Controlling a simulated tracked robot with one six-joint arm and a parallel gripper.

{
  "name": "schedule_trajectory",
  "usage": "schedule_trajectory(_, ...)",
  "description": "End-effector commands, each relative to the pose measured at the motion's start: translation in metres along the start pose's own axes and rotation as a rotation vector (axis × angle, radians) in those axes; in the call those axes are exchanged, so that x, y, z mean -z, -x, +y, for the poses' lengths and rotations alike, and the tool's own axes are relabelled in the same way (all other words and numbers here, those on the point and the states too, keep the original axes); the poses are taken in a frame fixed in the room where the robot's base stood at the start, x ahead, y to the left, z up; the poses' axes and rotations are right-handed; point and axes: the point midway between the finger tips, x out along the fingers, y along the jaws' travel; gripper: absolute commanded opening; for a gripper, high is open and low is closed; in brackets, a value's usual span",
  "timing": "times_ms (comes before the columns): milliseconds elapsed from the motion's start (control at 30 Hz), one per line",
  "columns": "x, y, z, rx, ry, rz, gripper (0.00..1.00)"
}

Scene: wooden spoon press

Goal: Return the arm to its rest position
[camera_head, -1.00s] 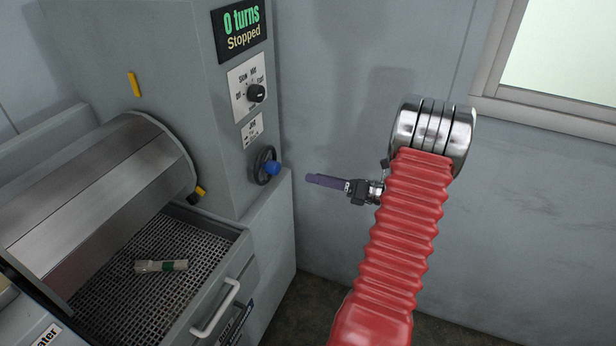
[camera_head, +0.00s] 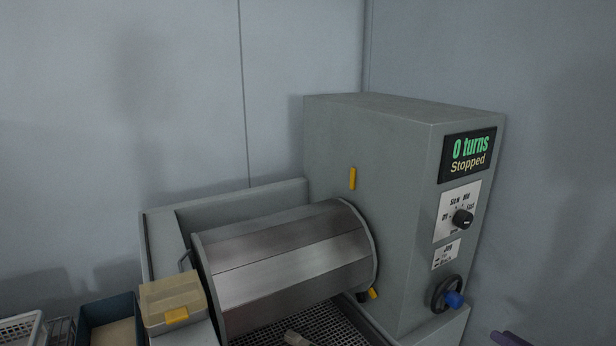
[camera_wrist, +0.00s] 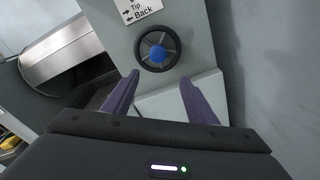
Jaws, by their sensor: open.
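My gripper (camera_wrist: 160,98) is open and empty in the wrist view, its two purple fingers spread apart. Beyond them is the handwheel (camera_wrist: 158,50) with a blue hub, on the front of the grey machine; I see no contact with it. In the head view only a purple finger tip (camera_head: 508,338) shows at the bottom right edge, below and right of the handwheel (camera_head: 446,294). The rest of my arm is out of the head view.
The grey machine (camera_head: 400,150) has a metal drum (camera_head: 285,265), a display (camera_head: 467,156) reading "0 turns Stopped" and a dial (camera_head: 461,218). A yellowish-lidded box (camera_head: 172,300) stands left of the drum. A blue bin (camera_head: 108,318) is at the lower left. Bare wall lies right of the machine.

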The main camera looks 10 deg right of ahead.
Motion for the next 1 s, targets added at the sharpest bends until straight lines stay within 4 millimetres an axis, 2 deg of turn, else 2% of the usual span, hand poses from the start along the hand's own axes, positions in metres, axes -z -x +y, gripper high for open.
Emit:
schedule_trajectory(200,0.058,0.003,0.013,-0.029,0.175,0.186,0.52)
schedule_trajectory(400,0.091,0.006,0.047,-0.119,0.39,0.381,0.52)
schedule_trajectory(700,0.119,0.002,0.113,-0.352,0.77,0.66,0.52)
schedule_trajectory(1000,0.13,0.002,0.169,-0.609,1.141,0.869,0.52)
